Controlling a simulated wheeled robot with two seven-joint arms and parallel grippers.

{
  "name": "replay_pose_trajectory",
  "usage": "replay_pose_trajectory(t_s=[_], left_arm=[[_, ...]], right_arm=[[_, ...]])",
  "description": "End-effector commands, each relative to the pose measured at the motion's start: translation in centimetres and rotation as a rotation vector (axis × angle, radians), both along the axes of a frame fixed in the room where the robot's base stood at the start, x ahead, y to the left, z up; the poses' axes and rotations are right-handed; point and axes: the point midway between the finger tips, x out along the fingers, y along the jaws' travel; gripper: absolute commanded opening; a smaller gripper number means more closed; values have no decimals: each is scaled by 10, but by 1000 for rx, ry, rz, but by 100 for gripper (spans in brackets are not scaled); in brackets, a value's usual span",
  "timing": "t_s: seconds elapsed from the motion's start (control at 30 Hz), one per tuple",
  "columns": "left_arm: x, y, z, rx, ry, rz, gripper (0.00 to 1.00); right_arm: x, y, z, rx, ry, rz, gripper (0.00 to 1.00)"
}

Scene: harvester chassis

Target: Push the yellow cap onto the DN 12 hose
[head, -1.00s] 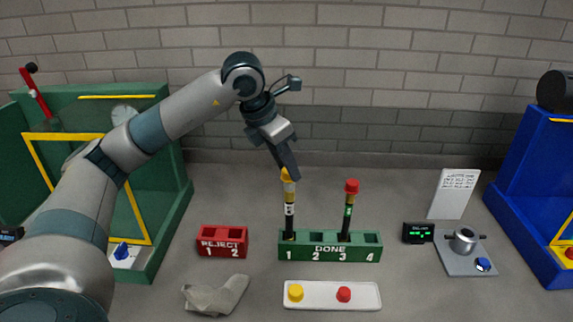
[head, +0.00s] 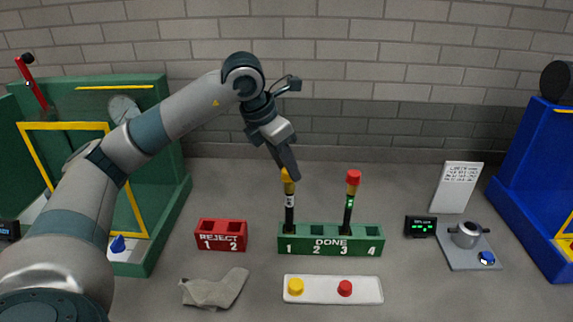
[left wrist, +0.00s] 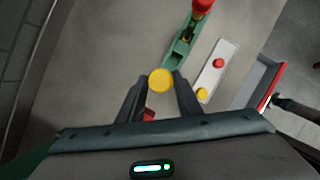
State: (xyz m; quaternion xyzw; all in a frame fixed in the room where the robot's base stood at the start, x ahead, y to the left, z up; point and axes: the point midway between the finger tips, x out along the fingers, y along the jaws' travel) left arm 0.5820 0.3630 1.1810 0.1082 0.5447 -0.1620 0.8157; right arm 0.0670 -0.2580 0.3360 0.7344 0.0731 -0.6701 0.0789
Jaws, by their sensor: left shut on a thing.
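A black hose (head: 289,213) with a white label and a gold end fitting stands upright in slot 1 of the green DONE rack (head: 331,253). The yellow cap (head: 285,174) is at the hose's top end; it also shows in the left wrist view (left wrist: 161,80). My left gripper (head: 294,177) comes down from above and is shut on the yellow cap, one finger on each side of it. I cannot tell how far the cap sits over the hose end, and the label's size is too small to read. My right gripper is not in view.
A red-capped hose (head: 348,208) stands in slot 3. A white tray (head: 320,290) with a yellow and a red cap lies in front. A red REJECT rack (head: 220,241) and a grey cloth (head: 215,290) are left. A small display (head: 420,226) and a metal pot (head: 466,235) are right.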

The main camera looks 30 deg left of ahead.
Motion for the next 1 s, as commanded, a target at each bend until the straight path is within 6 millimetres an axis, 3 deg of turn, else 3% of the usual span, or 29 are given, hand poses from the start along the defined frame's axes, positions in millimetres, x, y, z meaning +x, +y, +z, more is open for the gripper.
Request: replay_pose_trajectory(t_s=[0.17, 0.2, 0.3, 0.73, 1.0], left_arm=[[0, 0, 1, 0, 0, 0, 12], [0, 0, 1, 0, 0, 0, 36], [0, 0, 1, 0, 0, 0, 54], [-1, 1, 5, 0, -1, 0, 54], [-11, 5, 32, 0, -5, 1, 54]], right_arm=[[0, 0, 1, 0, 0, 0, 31], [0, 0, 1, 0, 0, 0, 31], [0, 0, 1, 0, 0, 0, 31], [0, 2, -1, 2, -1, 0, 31], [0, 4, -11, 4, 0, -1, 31]])
